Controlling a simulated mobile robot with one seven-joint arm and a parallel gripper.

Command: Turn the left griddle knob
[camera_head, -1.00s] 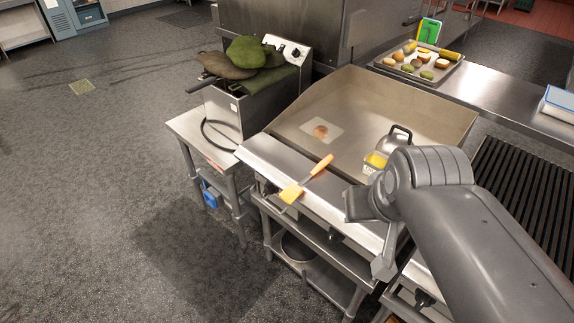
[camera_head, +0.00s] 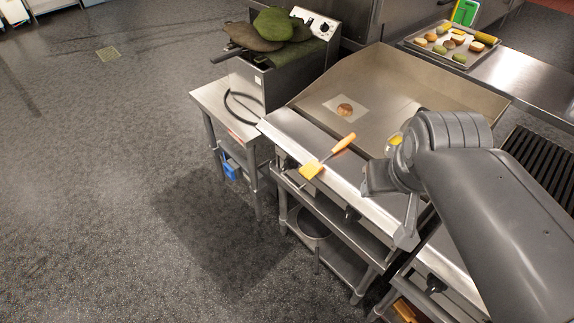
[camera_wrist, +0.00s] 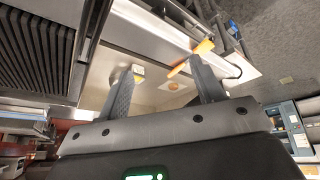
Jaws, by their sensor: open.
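The griddle (camera_head: 385,85) is a wide steel plate with raised sides and a smooth front ledge. A dark knob (camera_head: 289,163) shows low on its front at the left, partly hidden by the ledge and brush. A second black knob (camera_head: 352,214) sits farther right on the same front. My gripper (camera_wrist: 161,63) is open and empty in the wrist view, its two fingers spread over the griddle scene. In the head view my arm hangs over the right part of the griddle front, right of both knobs, and its fingers are mostly hidden.
An orange-handled brush (camera_head: 328,158) lies across the front ledge. A fryer (camera_head: 285,84) with green cloth-like items stands at the left. A tray of food (camera_head: 452,45) sits behind. A grill (camera_head: 545,165) is at the right. The floor (camera_head: 120,180) on the left is clear.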

